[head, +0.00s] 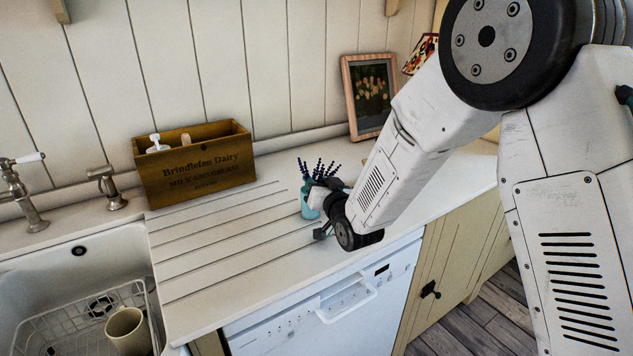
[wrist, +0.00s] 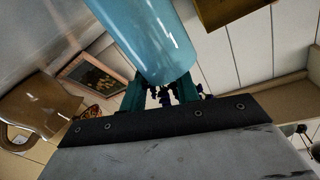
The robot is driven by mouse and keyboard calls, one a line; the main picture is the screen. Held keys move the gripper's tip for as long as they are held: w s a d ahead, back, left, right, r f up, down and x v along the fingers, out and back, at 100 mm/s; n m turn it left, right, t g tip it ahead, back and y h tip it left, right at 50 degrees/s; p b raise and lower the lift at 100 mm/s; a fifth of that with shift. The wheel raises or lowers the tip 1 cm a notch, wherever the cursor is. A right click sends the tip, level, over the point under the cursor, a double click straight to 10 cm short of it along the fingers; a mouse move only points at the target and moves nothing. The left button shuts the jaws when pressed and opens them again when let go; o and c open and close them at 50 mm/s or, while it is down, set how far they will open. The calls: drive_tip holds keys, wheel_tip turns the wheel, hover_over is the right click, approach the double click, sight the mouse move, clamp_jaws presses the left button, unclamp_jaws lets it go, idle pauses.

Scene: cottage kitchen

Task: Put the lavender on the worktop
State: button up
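The lavender has dark purple sprigs (head: 316,168) in a light blue pot (head: 307,204). It is upright over the worktop (head: 265,235), near the right end of the drainer grooves. I cannot tell whether its base touches the surface. My gripper (head: 320,190) comes from the right and is at the pot's upper part. In the wrist view, which is turned over, the blue pot (wrist: 150,40) lies between the green fingers of my gripper (wrist: 162,90), which appear closed on its sides. The pot hides part of the fingers, and its base is out of that view.
A wooden crate (head: 195,178) holding a pump bottle stands against the wall to the left. A framed picture (head: 370,95) leans at the back. The sink (head: 95,250) is at the left. A brown mug (wrist: 35,110) shows in the wrist view. The worktop's grooved area is clear.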

drive_tip(key=v, duration=0.8)
drive_tip(key=shift+w+d+f, duration=0.1)
drive_tip(key=shift+w+d+r, duration=0.1)
drive_tip(key=shift+d+r, duration=0.15)
drive_tip(key=s+d+r+g+h, duration=0.3)
drive_tip(key=s+d, duration=0.2)
drive_tip(key=d, duration=0.3)
drive_tip(key=s+d+r+g+h, duration=0.3)
drive_tip(key=s+d+g, duration=0.15)
drive_tip(key=d, duration=0.25)
drive_tip(key=s+d+r+g+h, duration=0.1)
drive_tip(key=s+d+g, duration=0.2)
drive_tip(key=s, duration=1.1)
drive_tip(key=s+d+r+m+g, duration=0.1)
drive_tip(key=s+d+g, duration=0.3)
drive_tip(key=s, duration=1)
drive_tip(key=shift+d+r+h, duration=0.4)
drive_tip(key=shift+d+r, duration=0.15)
drive_tip(key=shift+d, duration=0.55)
